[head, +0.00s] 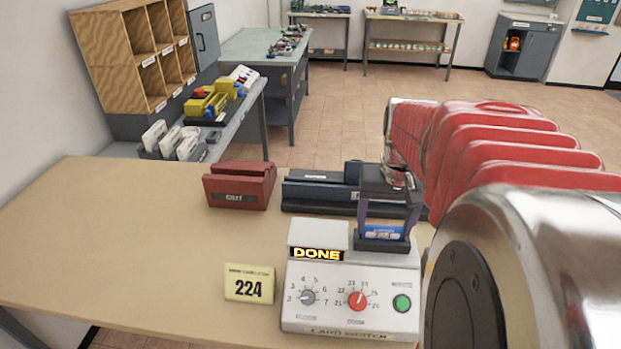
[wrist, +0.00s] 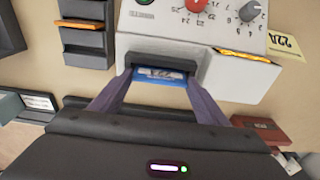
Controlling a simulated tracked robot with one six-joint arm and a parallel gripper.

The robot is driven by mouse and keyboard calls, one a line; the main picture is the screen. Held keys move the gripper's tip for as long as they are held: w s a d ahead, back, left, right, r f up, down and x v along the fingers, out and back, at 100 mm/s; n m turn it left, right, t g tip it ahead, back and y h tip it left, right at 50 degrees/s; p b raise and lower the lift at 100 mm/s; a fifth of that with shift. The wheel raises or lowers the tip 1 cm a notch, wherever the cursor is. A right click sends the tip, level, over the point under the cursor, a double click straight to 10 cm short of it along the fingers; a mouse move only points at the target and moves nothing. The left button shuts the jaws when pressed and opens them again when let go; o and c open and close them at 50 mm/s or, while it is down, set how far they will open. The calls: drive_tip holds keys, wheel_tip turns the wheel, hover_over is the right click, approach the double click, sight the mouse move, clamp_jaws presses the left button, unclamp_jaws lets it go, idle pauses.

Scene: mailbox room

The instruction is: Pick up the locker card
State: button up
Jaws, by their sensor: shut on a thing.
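The locker card, a small blue card (head: 383,232), sits in the dark slot on top of the white card writer (head: 352,314). It also shows in the wrist view (wrist: 160,75) at the mouth of the slot. My gripper (head: 387,222) comes down over the slot with its fingers on either side of the card. It is shut on the card. How deep the card sits in the slot is hidden. The writer's display (head: 316,254) reads DONE. It has a grey dial, a red dial and a green button.
Behind are a red box (head: 239,186) and a dark blue device (head: 318,191). The left of the wooden table (head: 110,235) is clear. Wooden pigeonholes (head: 140,53) stand at the back left.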

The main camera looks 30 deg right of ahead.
sight(384, 226)
drive_tip(key=c, duration=0.4)
wheel_tip(384, 226, up, 10)
drive_tip(key=shift+r, duration=0.1)
idle(0.5)
idle(0.5)
